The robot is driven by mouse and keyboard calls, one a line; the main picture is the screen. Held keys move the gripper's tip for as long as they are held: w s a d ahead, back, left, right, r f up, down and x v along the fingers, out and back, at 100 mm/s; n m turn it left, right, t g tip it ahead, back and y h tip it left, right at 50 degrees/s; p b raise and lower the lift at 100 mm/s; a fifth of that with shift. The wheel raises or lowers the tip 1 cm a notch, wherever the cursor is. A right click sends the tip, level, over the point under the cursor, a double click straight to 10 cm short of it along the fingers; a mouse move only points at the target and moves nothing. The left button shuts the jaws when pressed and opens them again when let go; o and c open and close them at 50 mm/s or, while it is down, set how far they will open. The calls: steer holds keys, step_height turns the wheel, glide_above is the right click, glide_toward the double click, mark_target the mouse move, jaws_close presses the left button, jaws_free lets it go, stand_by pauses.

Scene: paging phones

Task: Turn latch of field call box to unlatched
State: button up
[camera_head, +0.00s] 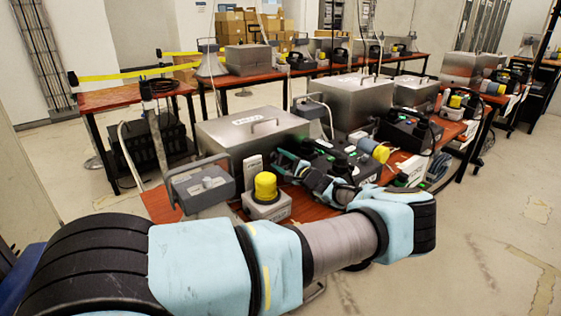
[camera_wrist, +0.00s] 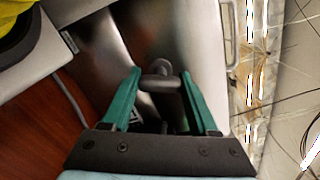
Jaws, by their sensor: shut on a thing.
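The field call box, as I take it, is the large silver metal case (camera_head: 240,140) with a white label and a top handle, on the red-brown table. Its metal face (camera_wrist: 200,40) fills the middle of the wrist view. A dark grey latch (camera_wrist: 162,82) with a rounded knob stands out from that face. My gripper (camera_wrist: 161,76) has its two green fingers on either side of the latch, shut on it. In the head view my gripper (camera_head: 283,160) is at the case's front right. The latch is hidden there, and its exact turn is hard to tell.
A yellow-domed unit (camera_head: 265,188) and a grey handled box (camera_head: 202,185) stand in front of the case. Black equipment (camera_head: 345,165) crowds the right side, near my arm. The floor at right (camera_head: 490,220) is clear.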

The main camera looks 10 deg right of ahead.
steer(key=shift+f+m, duration=0.1)
steer(key=shift+m, duration=0.3)
steer(key=shift+m+b, duration=0.75)
steer(key=shift+m, duration=0.15)
steer(key=m+b, duration=0.1)
steer(key=m, duration=0.2)
steer(key=shift+m, duration=0.3)
steer(key=m, duration=0.3)
steer(key=shift+m+b, duration=0.3)
steer(key=shift+b, duration=0.05)
steer(key=shift+m, duration=1.6)
steer(key=o, duration=1.4)
steer(key=shift+c, duration=0.2)
